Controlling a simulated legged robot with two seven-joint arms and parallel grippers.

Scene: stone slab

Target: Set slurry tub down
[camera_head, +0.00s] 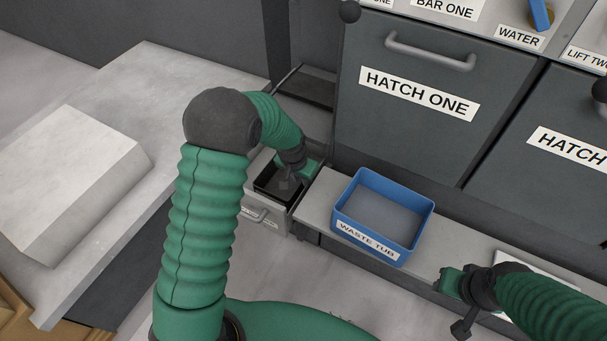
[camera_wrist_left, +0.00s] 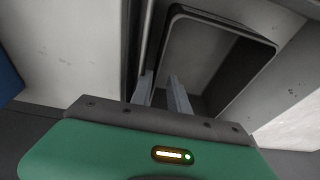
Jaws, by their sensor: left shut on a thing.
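A small dark tub (camera_head: 263,183), which I take to be the slurry tub, is at the open grey drawer (camera_head: 262,221) left of the shelf. My left gripper (camera_head: 287,186) points down at its right side and is shut on its wall. In the left wrist view the tub (camera_wrist_left: 268,70) has a dark rim and a grey inside. My left fingers (camera_wrist_left: 162,92) straddle its near left wall. I cannot tell whether its base touches the drawer floor. My right gripper (camera_head: 452,301) is at the lower right, away from the tub; its fingers are unclear.
A blue waste tub (camera_head: 368,249) stands on the grey shelf (camera_head: 314,205) right of the drawer. Hatch one (camera_head: 420,125) is closed behind it. A pale stone block (camera_head: 70,180) lies on the slab bench (camera_head: 160,85) at left.

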